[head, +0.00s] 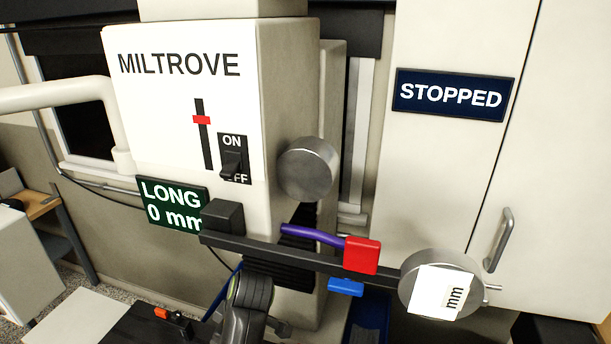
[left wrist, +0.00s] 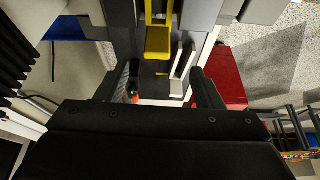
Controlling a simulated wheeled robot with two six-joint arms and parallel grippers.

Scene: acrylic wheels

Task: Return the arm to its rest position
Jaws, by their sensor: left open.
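My left gripper (left wrist: 163,88) shows in the left wrist view with its two dark fingers apart. I see nothing held between them. Beyond the fingers are a yellow part (left wrist: 158,45) and a pale upright piece (left wrist: 182,68), with a small orange spot near the left finger. The left gripper's fingers cannot be made out in the head view. My right gripper is in neither view.
The MILTROVE machine (head: 215,55) stands ahead, with an ON/OFF switch (head: 233,160), a round knob (head: 308,168) and a LONG 0 mm display (head: 172,205). A dark bar with a red-ended lever (head: 362,255) and handwheel (head: 408,285) crosses low. A STOPPED sign (head: 450,95) is right.

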